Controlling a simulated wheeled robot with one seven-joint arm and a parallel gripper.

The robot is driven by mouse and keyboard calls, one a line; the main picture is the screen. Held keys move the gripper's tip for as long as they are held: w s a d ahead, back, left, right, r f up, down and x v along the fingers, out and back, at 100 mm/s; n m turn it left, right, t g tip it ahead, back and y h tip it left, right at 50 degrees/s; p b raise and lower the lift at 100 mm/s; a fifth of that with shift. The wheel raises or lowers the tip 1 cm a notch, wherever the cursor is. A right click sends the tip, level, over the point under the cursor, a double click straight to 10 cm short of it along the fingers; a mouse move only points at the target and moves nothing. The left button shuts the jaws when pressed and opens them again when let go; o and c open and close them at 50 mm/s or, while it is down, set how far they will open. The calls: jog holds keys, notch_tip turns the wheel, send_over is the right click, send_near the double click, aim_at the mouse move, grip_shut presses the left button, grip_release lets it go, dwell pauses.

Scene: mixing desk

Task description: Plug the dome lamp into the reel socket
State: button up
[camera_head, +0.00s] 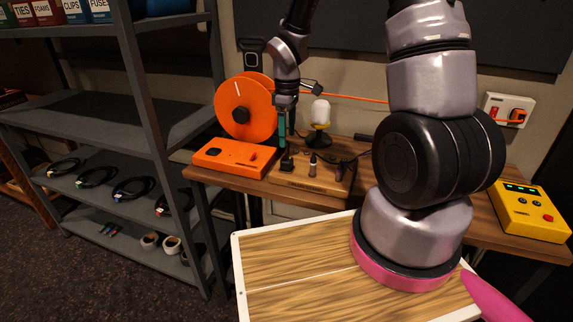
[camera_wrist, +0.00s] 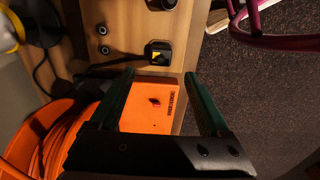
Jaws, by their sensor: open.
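The dome lamp (camera_head: 320,114) has a white dome on a yellow and dark base and stands at the back of the desk. A black plug (camera_head: 287,163) sits on the wooden block on the desk; in the wrist view the plug (camera_wrist: 160,53) shows a yellow mark and has a dark cord running left. The orange reel box (camera_head: 233,158), with dark fittings on top, lies left of it; its red switch shows in the wrist view (camera_wrist: 154,101). My gripper (camera_head: 283,138) is open and empty above the plug; its fingertips (camera_wrist: 160,74) point toward it. The socket opening is not clear.
The orange cable reel (camera_head: 240,108) stands behind the reel box. Small dark pegs (camera_head: 313,163) stand right of the plug. A wall outlet (camera_head: 508,109) and a yellow device (camera_head: 530,210) are at right. Metal shelves (camera_head: 130,130) stand at left.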

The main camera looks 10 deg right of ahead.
aim_at(287, 159)
jog(key=shift+f, duration=0.2)
jog(key=shift+f, duration=4.45)
grip_shut()
jog(key=shift+r, duration=0.1)
jog(key=shift+r, duration=2.9)
